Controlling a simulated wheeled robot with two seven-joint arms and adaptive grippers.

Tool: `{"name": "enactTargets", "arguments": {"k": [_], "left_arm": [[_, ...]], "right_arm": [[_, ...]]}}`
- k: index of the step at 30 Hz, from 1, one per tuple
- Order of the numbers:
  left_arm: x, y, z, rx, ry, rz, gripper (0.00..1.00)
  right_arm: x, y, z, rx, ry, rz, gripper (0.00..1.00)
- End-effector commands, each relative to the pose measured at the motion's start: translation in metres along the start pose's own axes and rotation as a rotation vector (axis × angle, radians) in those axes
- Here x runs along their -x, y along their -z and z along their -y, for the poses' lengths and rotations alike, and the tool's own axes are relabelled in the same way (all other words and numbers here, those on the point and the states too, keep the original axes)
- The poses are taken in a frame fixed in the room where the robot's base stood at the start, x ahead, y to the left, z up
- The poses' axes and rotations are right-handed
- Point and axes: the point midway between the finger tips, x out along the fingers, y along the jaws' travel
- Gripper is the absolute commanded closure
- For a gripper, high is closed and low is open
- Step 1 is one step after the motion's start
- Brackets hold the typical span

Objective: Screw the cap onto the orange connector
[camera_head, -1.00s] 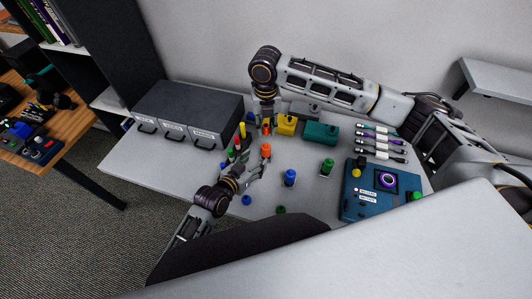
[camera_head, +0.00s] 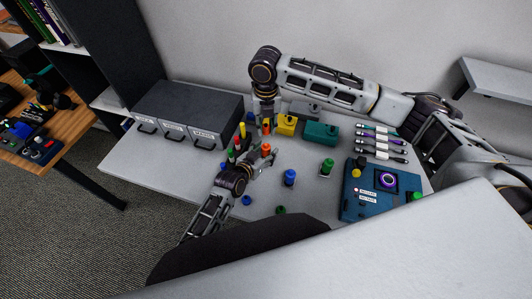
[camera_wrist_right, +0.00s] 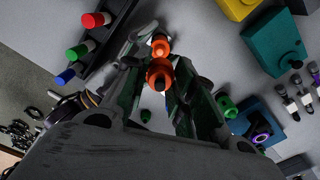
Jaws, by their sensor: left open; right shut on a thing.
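The orange connector (camera_head: 266,149) stands on the table in the middle of the head view. My left gripper (camera_head: 264,160) is open beside its base, with its fingers close to it; contact cannot be told. My right gripper (camera_head: 267,122) points down just behind the connector and is shut on a small orange piece (camera_head: 266,130), which looks like the cap. The cap appears apart from the connector. In the right wrist view two orange pieces (camera_wrist_right: 158,75) line up between my right fingers, and which is nearer is hard to tell.
A rack of coloured pieces (camera_wrist_right: 82,48) stands just left of the grippers. Yellow (camera_head: 286,125) and teal (camera_head: 321,133) blocks stand behind. Blue (camera_head: 290,177) and green (camera_head: 327,167) connectors stand to the right, near a blue device (camera_head: 352,207). Grey drawers (camera_head: 188,112) are at the back left.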

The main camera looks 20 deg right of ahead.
Motion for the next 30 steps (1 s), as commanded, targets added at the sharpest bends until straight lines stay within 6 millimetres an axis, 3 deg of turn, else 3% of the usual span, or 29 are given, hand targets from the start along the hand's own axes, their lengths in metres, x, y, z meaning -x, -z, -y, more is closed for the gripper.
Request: {"name": "enactTargets", "arguments": {"k": [16,27,30], "left_arm": [[-0.0081,0.0004,-0.0004,0.0,-0.001,0.0,0.45],[-0.008,0.0003,-0.0003,0.0,0.0,0.0,0.93],[-0.008,0.0002,-0.0002,0.0,0.0,0.0,1.0]], "right_arm": [[0.0,0.0,0.0,0.0,0.0,0.0,0.84],[0.0,0.0,0.0,0.0,0.0,0.0,0.84],[0.0,0.0,0.0,0.0,0.0,0.0,0.84]]}}
